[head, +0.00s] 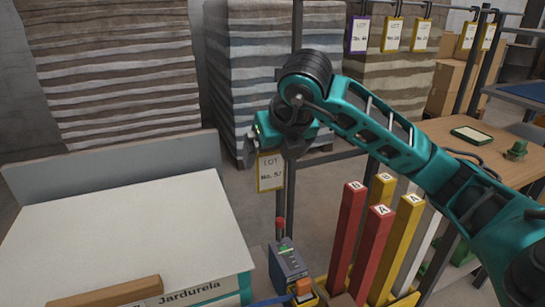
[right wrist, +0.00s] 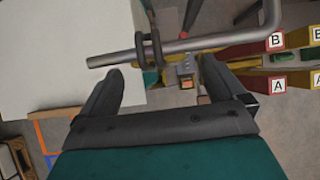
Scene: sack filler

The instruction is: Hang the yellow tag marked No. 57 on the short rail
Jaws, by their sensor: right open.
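The yellow-edged tag marked No. 57 (head: 270,172) hangs upright just below my right gripper (head: 264,138) in the head view. In the right wrist view my right gripper (right wrist: 160,74) is open, its fingers apart with nothing gripped between them. A short grey rail (right wrist: 200,47) with a free left end and a bend at the right crosses just beyond the fingertips. A dark hook or loop (right wrist: 150,48) is around the rail, between the fingers; the tag's face is not readable there. In the head view my gripper hides the rail. My left gripper is not in view.
Other tags, one purple (head: 358,34) and several yellow (head: 392,34), hang on a rail at the back. Red posts (head: 347,235) and yellow posts (head: 405,240) stand below my right arm. A white-topped surface (head: 120,230) lies left, a wooden table (head: 480,160) right.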

